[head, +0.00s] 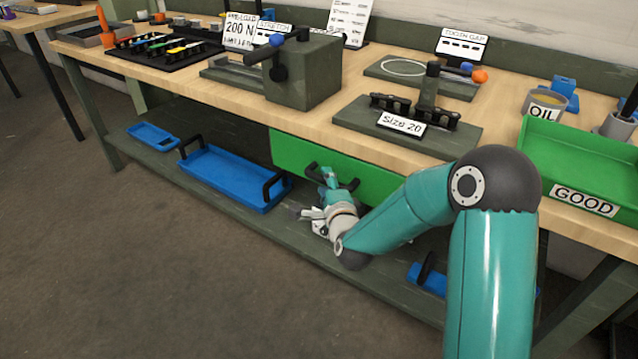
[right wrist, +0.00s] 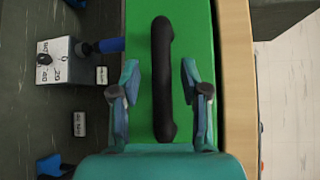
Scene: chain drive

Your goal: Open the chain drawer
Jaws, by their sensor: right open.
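The green chain drawer (head: 287,152) sits under the bench top, its front close below the bench edge and seemingly shut. Its black bar handle (right wrist: 162,80) runs lengthwise in the right wrist view. My right gripper (right wrist: 160,88) is open at the handle, one finger on each side of the bar. A gap shows between the bar and each finger; how deep the fingers reach is hard to tell. In the head view my right gripper (head: 318,194) and arm cover part of the drawer front and handle. My left gripper is not in view.
Blue trays (head: 228,172) stand on the lower shelf. A pale block (right wrist: 60,62) with markings is below the drawer in the right wrist view. On the bench are a fixture labelled Size 20 (head: 402,123), a stretch rig (head: 305,75) and a green GOOD tray (head: 585,150).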

